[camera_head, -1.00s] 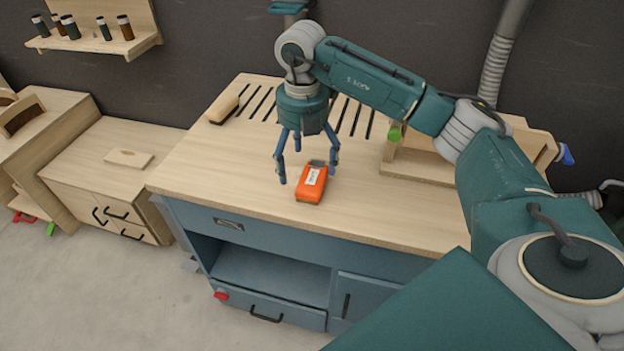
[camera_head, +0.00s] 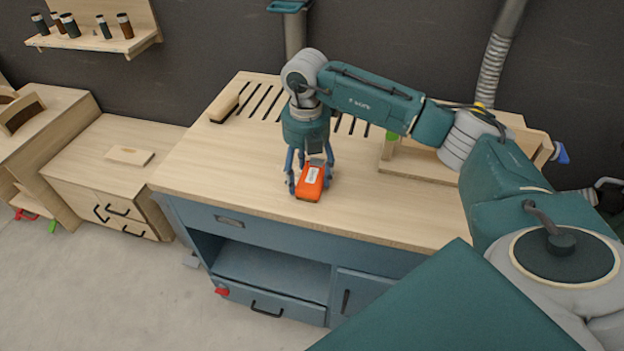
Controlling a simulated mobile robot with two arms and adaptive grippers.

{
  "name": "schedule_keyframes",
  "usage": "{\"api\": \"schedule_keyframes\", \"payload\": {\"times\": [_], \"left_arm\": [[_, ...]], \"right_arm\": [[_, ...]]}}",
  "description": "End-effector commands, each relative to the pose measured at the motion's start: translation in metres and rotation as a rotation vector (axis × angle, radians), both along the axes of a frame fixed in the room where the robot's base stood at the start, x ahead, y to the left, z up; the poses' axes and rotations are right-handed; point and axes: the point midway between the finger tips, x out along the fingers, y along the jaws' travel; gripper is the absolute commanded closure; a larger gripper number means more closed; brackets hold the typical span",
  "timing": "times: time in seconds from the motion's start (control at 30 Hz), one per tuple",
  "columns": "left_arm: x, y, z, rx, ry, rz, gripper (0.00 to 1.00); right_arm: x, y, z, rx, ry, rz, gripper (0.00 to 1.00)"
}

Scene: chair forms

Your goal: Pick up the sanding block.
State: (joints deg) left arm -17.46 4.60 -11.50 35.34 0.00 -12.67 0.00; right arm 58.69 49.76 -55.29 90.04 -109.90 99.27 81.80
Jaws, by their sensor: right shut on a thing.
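The orange sanding block (camera_head: 309,186) with a white label is on the wooden top of the workbench (camera_head: 400,215), near its front middle. My right gripper (camera_head: 310,180) points down over it, with its blue fingers on either side of the block. The gripper is shut on the block. The block shows no clear gap from the bench top. The far finger contact is partly hidden behind the block. My left gripper is not in view.
A low cabinet (camera_head: 100,165) with a small wooden piece (camera_head: 130,155) stands left. The bench's front left is clear.

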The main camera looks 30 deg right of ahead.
Motion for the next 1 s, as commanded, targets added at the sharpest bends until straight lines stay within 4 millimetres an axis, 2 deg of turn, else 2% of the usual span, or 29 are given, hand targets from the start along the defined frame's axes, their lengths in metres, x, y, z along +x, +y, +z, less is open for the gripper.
{"api": "schedule_keyframes", "payload": {"times": [0.27,0.47,0.67,0.87,0.9,1.0], "left_arm": [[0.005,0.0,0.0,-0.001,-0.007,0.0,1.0],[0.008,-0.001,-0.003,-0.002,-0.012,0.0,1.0],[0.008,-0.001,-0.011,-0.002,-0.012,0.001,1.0],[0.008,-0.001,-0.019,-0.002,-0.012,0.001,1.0],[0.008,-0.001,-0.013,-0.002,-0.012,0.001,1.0],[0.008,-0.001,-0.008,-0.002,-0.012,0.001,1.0]], "right_arm": [[0.0,0.0,0.001,0.001,-0.001,0.0,0.65],[0.001,0.0,0.016,0.002,-0.004,0.0,0.65],[0.002,0.001,0.057,0.002,-0.008,0.0,0.65],[0.002,0.0,0.119,0.002,-0.008,0.0,0.65],[0.002,0.0,0.135,-0.001,-0.008,0.0,0.65],[0.001,-0.001,0.159,-0.001,-0.006,-0.002,0.65]]}}
